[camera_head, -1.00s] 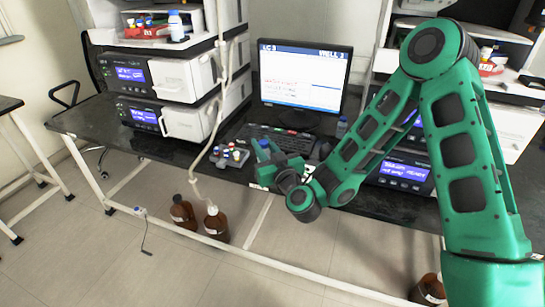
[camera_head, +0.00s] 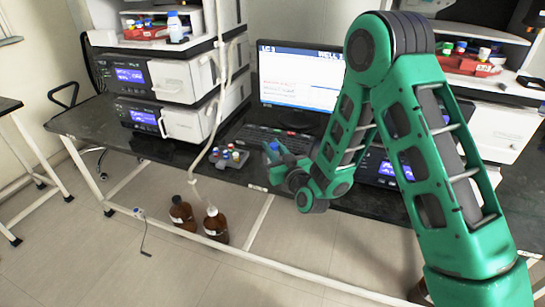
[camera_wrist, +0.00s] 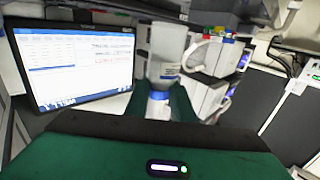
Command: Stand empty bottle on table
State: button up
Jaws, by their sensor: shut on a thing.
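In the wrist view a pale, translucent bottle (camera_wrist: 168,45) stands out between the green fingers of my gripper (camera_wrist: 156,106), with a blue part low down near the fingers. My gripper is shut on it. In the head view my gripper (camera_head: 279,156) is over the front edge of the dark table (camera_head: 75,123), in front of the keyboard. A small blue part shows at the fingers there; the rest of the bottle is hidden or too small to make out. I cannot tell its exact tilt.
A monitor (camera_head: 300,75) and keyboard (camera_head: 270,138) are behind my gripper. Instrument stacks (camera_head: 165,80) stand left and right. Brown bottles (camera_head: 215,225) stand on the floor. The table's left front is clear.

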jog(key=shift+f, duration=1.7)
jog(key=o, duration=1)
jog(key=shift+f, duration=0.1)
jog(key=shift+s, duration=0.1)
jog(key=shift+s, duration=0.4)
jog(key=v, duration=1.1)
jog(key=shift+d, duration=0.15)
